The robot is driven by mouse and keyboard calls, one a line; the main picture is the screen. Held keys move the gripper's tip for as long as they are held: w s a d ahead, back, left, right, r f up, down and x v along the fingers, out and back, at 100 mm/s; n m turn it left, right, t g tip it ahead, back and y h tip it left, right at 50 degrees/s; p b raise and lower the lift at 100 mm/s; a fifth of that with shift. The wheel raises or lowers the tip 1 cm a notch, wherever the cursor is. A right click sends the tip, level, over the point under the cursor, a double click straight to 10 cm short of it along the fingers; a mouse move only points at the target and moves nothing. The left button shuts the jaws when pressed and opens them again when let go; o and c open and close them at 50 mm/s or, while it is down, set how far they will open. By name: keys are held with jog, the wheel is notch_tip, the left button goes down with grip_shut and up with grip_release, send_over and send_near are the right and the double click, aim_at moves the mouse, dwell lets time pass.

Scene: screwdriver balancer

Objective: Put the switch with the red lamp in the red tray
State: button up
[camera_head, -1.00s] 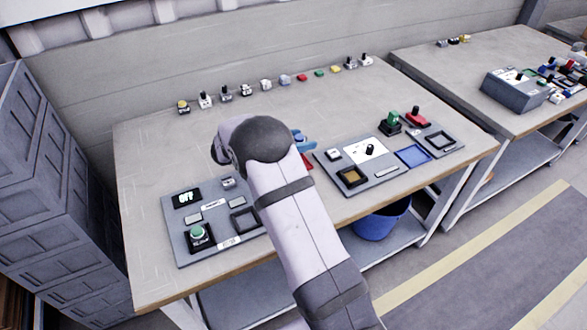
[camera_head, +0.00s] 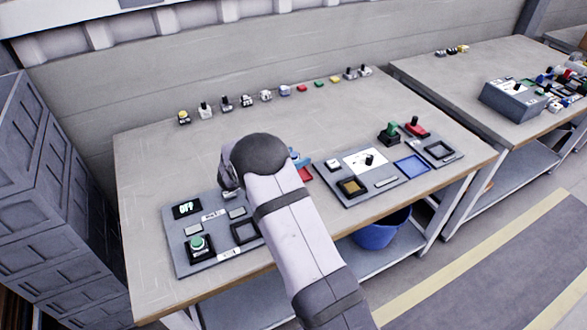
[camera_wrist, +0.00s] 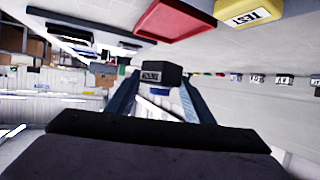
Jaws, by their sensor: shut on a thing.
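In the wrist view my gripper (camera_wrist: 158,88) is shut on a dark block (camera_wrist: 162,72) with a small pale label. I cannot make out a red lamp on it. In the head view my wrist hides the jaws and the block, above the back of the left panel (camera_head: 180,262). In the wrist view a red, tray-like thing (camera_wrist: 176,18) is at the top, apart from the block.
A yellow piece marked TEST (camera_wrist: 245,12) is beside the red thing in the wrist view. The middle panel (camera_head: 375,192) and blue tray (camera_head: 411,166) are to the right. Several small parts (camera_head: 265,95) line the table's back.

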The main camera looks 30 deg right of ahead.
jog(key=shift+f+p, duration=0.3)
jog(key=shift+f, duration=2.15)
jog(key=shift+f, duration=0.2)
jog(key=o, duration=1)
jog(key=shift+o, duration=0.2)
